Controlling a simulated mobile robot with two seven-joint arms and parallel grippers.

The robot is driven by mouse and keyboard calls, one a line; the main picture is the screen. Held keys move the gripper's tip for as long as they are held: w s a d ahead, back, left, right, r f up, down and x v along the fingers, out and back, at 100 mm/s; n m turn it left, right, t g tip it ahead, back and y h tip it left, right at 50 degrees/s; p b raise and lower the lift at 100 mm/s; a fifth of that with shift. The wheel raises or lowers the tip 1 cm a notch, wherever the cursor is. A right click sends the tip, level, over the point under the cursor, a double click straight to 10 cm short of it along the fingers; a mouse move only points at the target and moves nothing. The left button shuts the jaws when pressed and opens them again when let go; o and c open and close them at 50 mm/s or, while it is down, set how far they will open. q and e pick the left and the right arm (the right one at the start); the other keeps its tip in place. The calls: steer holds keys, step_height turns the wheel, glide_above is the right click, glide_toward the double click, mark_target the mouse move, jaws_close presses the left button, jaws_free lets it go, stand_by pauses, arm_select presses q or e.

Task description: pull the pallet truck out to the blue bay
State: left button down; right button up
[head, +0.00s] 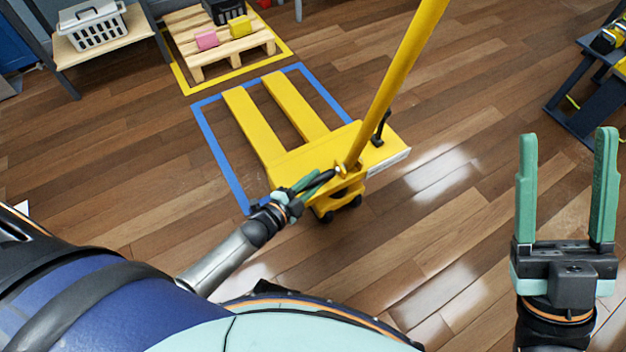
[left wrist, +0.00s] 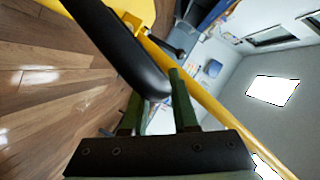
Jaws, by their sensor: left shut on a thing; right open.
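The yellow pallet truck (head: 299,162) stands on the wood floor, with its two forks over the blue bay (head: 207,135), a blue-taped outline. Its body covers part of the bay's near right side and extends beyond it. The forks are clear of the pallet. Its yellow pole slants up and right out of the head view. My left gripper (head: 304,190) is shut on a black handle (left wrist: 130,50) by the pole's foot; the handle fills much of the left wrist view. My right gripper (head: 567,140) is open and empty at the right, apart from the truck.
A wooden pallet (head: 222,52) with a black crate and pink and yellow blocks sits in a yellow outline behind the bay. A shelf with a white basket (head: 92,28) stands upper left. A dark rack (head: 590,90) stands at the right. The floor right of the truck is clear.

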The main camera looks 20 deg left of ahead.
arm_select(q)
steer(key=shift+s+d+f, duration=0.15)
steer(key=shift+s+d, duration=0.2)
steer(key=shift+d, duration=0.15)
arm_select(e)
steer(key=shift+s+d, duration=0.2)
steer(key=shift+d, duration=0.1)
arm_select(q)
steer(key=c, duration=0.7)
jaws_free()
steer(key=shift+a, duration=0.1)
steer(key=p+v, duration=0.3)
steer(key=v, duration=0.9)
steer(key=shift+s+a+p, duration=0.1)
steer(key=shift+s+p, duration=0.05)
steer(key=shift+p, duration=0.15)
arm_select(e)
steer(key=w+f+m+g+h, duration=0.1)
steer(key=w+f+m+h, duration=0.1)
steer(key=f, duration=0.3)
steer(key=w+d+f+m+g+h, duration=0.1)
steer(key=w+f+m+h, duration=0.2)
steer(key=f, duration=0.3)
steer(key=w+f+m+g+h, duration=0.2)
steer(key=f+h, duration=0.3)
steer(key=shift+w+d+f+m, duration=0.15)
steer(key=shift+d+f+m, duration=0.2)
steer(key=shift+m, duration=0.05)
